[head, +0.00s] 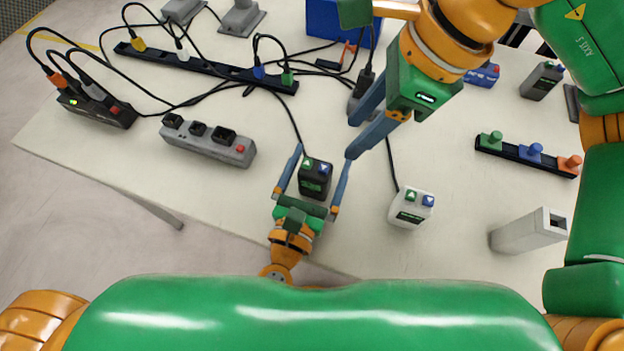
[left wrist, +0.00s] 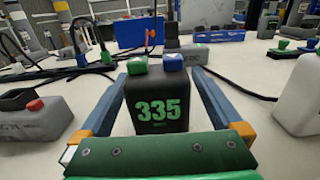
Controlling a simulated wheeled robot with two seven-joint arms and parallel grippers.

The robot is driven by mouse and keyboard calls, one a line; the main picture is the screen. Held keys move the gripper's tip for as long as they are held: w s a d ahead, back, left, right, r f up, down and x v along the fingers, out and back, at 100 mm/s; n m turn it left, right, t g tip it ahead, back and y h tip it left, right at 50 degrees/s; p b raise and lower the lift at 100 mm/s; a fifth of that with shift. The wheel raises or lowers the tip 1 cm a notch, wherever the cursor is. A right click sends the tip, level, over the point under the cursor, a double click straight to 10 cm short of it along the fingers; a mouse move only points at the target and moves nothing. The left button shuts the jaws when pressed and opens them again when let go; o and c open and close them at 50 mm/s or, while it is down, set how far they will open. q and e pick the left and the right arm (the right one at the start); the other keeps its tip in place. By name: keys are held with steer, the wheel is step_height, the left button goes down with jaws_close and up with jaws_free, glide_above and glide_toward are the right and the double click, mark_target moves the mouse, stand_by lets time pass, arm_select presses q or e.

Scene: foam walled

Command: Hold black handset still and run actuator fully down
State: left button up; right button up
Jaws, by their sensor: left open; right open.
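The black handset (head: 314,183) stands near the table's front edge, with a green up button and a blue down button on top. In the left wrist view the handset (left wrist: 157,103) shows a green 335 on its face. My left gripper (head: 323,154) is open, with one finger on each side of the handset and gaps visible beside it. My right gripper (head: 352,137) is open and empty, above and to the right of the handset. A grey device (head: 357,103) is partly hidden behind the right gripper; I cannot tell which actuator belongs to the black handset.
A white handset (head: 411,209) stands to the right, its cable running back. A grey power strip (head: 210,143) lies to the left. A long black strip (head: 205,67), a blue box (head: 335,22) and grey devices (head: 240,18) are at the back. Cables cross the table.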

arm_select(q)
steer(key=shift+w+d, duration=0.1)
steer(key=shift+w, duration=0.3)
steer(key=c, duration=1.5)
steer(key=shift+c, duration=0.2)
arm_select(e)
jaws_close()
